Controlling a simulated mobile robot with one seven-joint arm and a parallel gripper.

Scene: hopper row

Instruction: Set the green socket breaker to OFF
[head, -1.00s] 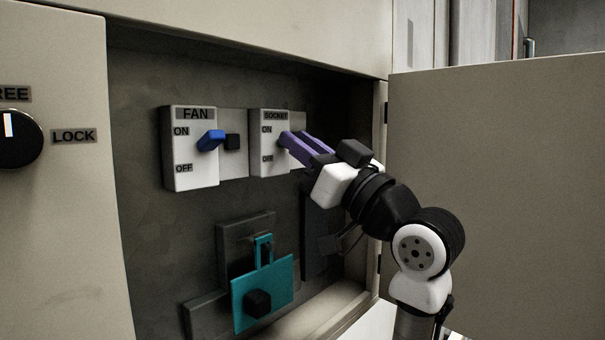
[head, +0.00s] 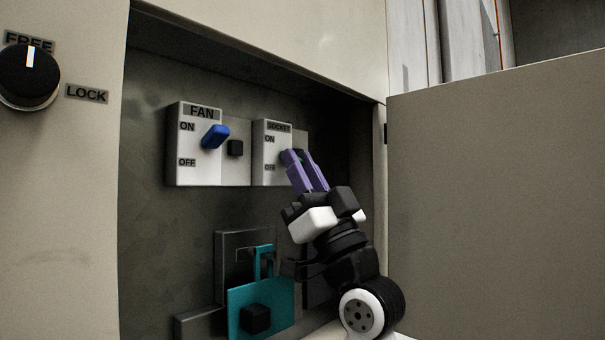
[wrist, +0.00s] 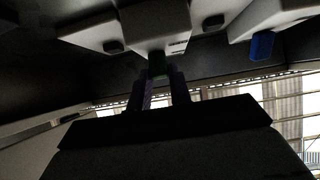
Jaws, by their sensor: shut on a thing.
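The socket breaker (head: 262,154) is a white box with ON above and OFF below, to the right in the open cabinet recess. My gripper (head: 297,156) reaches up to it from below with purple fingers, shut on its green lever (wrist: 157,66). The lever shows between the fingertips in the wrist view; in the head view only a sliver of green is visible. The fingertips are at a height between the ON and OFF labels. The lever's exact position is mostly hidden by the fingers.
The fan breaker (head: 194,165) with a blue lever (head: 215,136) near ON stands left of the socket breaker. A teal plate (head: 250,297) with a dark block is below. A black knob (head: 29,75) points to FREE. The open door (head: 490,200) stands on the right.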

